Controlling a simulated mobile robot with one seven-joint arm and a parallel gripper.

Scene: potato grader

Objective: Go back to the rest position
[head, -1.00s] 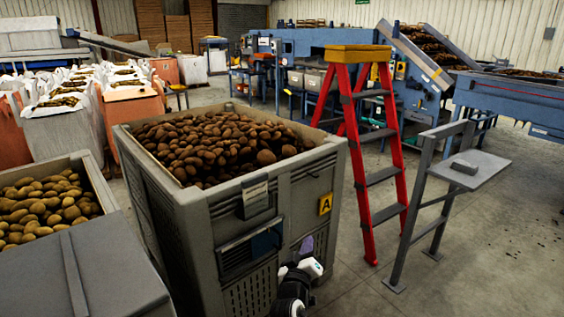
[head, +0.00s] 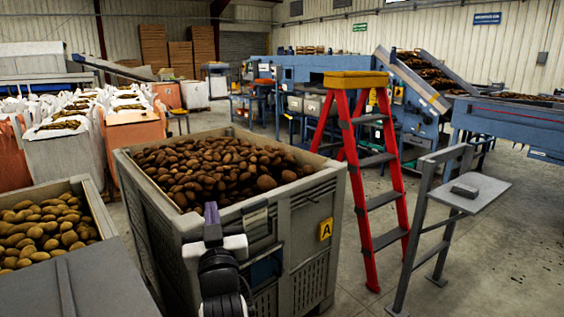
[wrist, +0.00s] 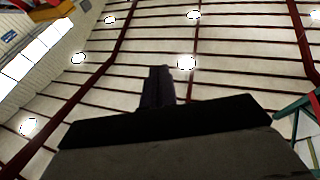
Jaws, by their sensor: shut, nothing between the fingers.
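My gripper (head: 211,212) is raised in front of the near side of the large grey potato crate (head: 178,228), with its dark fingers pointing up. It is shut and empty. In the wrist view the closed fingers (wrist: 158,88) stand against the ceiling, with its lamps and dark red beams. My black and white arm links show below the gripper at the bottom of the head view.
A second crate of potatoes (head: 92,192) is at the left, beside a grey lid-like surface (head: 100,275). A red stepladder (head: 378,200) and a grey stand (head: 480,192) are at the right. Bare concrete floor lies between and right of them.

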